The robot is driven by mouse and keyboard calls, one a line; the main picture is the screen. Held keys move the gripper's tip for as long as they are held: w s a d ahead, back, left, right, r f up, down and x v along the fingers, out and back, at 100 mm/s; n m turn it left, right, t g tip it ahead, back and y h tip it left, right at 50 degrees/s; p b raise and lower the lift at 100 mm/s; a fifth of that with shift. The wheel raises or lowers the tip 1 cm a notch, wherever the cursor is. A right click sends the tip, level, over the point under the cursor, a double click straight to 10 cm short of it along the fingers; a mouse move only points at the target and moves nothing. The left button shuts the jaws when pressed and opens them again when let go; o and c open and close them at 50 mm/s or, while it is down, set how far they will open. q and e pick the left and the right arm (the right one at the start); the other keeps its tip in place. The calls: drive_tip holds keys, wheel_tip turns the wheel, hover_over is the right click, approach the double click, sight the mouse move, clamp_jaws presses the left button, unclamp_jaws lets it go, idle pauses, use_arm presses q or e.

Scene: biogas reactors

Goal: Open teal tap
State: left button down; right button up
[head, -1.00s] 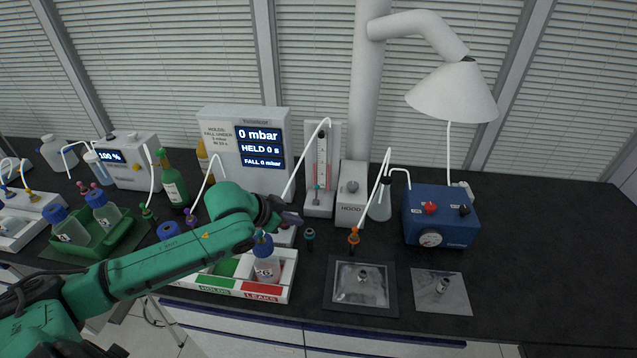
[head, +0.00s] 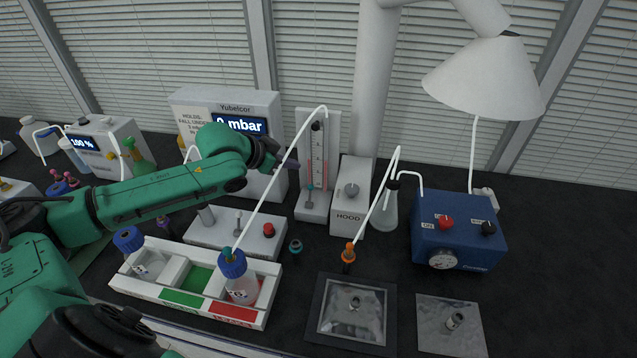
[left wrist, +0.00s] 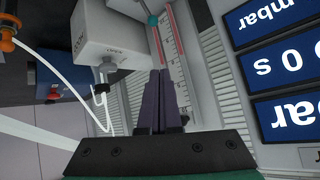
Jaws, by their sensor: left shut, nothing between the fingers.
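A small teal tap (head: 309,188) stands at the foot of the flow meter (head: 318,150), a white panel with a red-marked tube. In the left wrist view a teal knob (left wrist: 152,20) shows at the top, beyond my fingertips. My left gripper (head: 292,163) has dark purple fingers, shut and empty. In the head view it appears just left of the flow meter, above and left of the teal tap, apart from it. In the left wrist view the shut fingers (left wrist: 161,72) point toward the meter's tube. My right gripper is not in view.
A display box (head: 228,105) stands behind my left gripper. A white hood box (head: 352,195) is right of the meter. A white tube crosses near my fingers. A separate teal-capped piece (head: 295,247) stands in front. The bottle rack (head: 150,292) is at front left.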

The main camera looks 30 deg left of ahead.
use_arm(q)
drive_tip(key=b, duration=0.4)
approach(312, 187)
drive_tip(key=r, duration=0.2)
drive_tip(key=shift+w+f, duration=0.2)
drive_tip(key=shift+w, duration=0.1)
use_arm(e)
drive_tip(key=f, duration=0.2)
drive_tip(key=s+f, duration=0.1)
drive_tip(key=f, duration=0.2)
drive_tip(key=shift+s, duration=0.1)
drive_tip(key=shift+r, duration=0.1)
use_arm(q)
drive_tip(key=p+x, duration=0.2)
drive_tip(key=x, duration=0.8)
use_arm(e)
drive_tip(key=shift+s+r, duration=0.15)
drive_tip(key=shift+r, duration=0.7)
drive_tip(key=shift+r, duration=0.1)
use_arm(q)
drive_tip(key=shift+s+r+p, duration=0.1)
drive_tip(key=shift+s+p, duration=0.15)
drive_tip(key=shift+p, duration=0.15)
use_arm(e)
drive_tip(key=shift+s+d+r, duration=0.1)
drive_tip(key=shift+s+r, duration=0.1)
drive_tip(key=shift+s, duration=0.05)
